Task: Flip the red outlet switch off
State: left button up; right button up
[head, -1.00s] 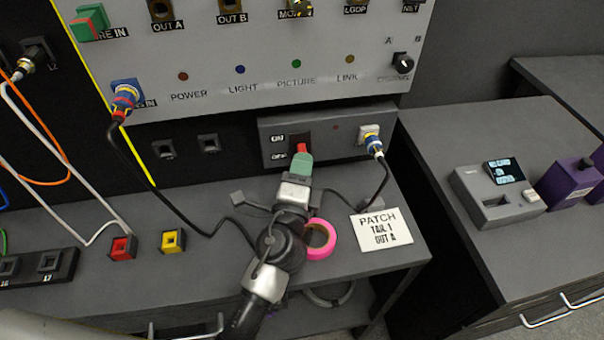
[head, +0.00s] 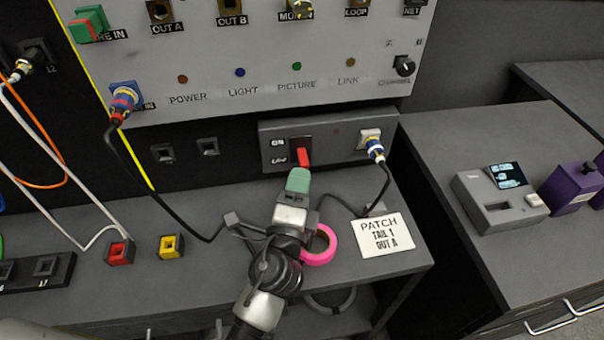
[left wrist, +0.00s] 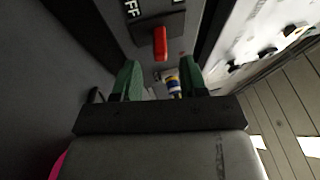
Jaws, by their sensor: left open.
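The red outlet switch (head: 305,157) is on the front of a grey outlet box (head: 350,150) under the large panel. Its lever slants down and outward, level with the lower label; the ON label is above. My left gripper (head: 298,180) is just below and in front of the switch, apart from it. In the left wrist view the green fingers (left wrist: 158,80) are spread with nothing between them, and the red switch (left wrist: 160,43) stands beyond their tips. My right gripper is not in view.
A blue-and-white plug (head: 373,147) with a black cable sits in the box right of the switch. Pink tape (head: 321,246), a PATCH card (head: 382,235) and red (head: 120,252) and yellow (head: 171,246) blocks are on the bench.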

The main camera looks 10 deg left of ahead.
pick_arm(q)
jog(key=b+v, duration=0.2)
jog(key=v, duration=0.4)
jog(key=shift+s+f, duration=0.2)
jog(key=shift+s, duration=0.1)
jog(key=shift+s+a+b, duration=0.1)
jog(key=shift+s+b, duration=0.25)
jog(key=shift+s, duration=0.15)
jog(key=shift+o, duration=0.2)
